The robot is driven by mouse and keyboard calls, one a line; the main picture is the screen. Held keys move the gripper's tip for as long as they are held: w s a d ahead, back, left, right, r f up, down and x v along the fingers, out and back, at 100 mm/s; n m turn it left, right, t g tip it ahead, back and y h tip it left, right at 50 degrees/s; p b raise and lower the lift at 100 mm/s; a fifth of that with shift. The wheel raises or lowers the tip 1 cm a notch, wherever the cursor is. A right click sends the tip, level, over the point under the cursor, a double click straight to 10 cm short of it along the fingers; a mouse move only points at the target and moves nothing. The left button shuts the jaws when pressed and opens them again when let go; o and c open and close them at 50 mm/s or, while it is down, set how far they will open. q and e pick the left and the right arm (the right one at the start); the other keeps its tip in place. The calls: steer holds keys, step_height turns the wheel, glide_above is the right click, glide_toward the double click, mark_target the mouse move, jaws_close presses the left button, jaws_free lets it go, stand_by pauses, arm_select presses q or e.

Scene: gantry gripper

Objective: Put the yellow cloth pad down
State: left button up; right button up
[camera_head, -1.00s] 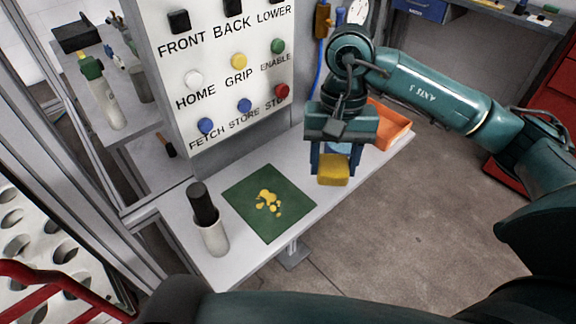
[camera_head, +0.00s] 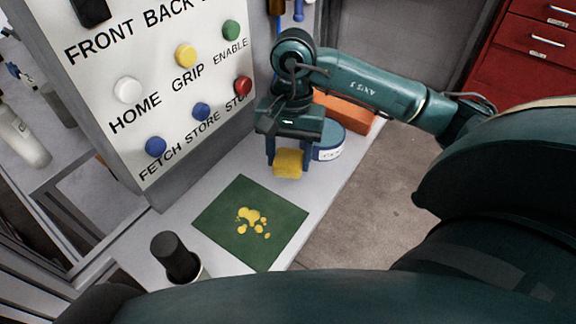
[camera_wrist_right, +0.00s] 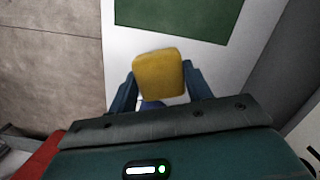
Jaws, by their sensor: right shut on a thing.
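The yellow cloth pad (camera_head: 289,163) is between the fingers of my right gripper (camera_head: 287,152), over the white shelf below the button panel. In the right wrist view the pad (camera_wrist_right: 159,74) sits between the two blue fingers (camera_wrist_right: 158,90) and hides part of the shelf beneath it. I cannot tell exactly how high the pad is above the shelf. My left gripper is not in view; a large dark teal arm part of mine crosses the bottom of the head view.
A green mat (camera_head: 228,215) with yellow blotches lies on the white shelf (camera_head: 318,190). A blue-and-white round container (camera_head: 329,146) and an orange bin (camera_head: 346,112) stand behind the gripper. The button panel (camera_head: 150,75) rises behind.

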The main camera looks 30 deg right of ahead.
mark_target(289, 169)
step_height(289, 169, down, 3)
steer(key=shift+f, duration=0.35)
steer(key=shift+f, duration=0.1)
steer(key=shift+f+b, duration=0.2)
steer(key=shift+b, duration=0.1)
steer(key=o, duration=0.9)
steer(key=shift+r, duration=0.15)
steer(key=r, duration=0.4)
steer(key=w+d+r, duration=0.1)
steer(key=r, duration=0.7)
steer(key=shift+w+d+r, duration=0.1)
steer(key=shift+w+d, duration=0.05)
steer(key=shift+w, duration=0.05)
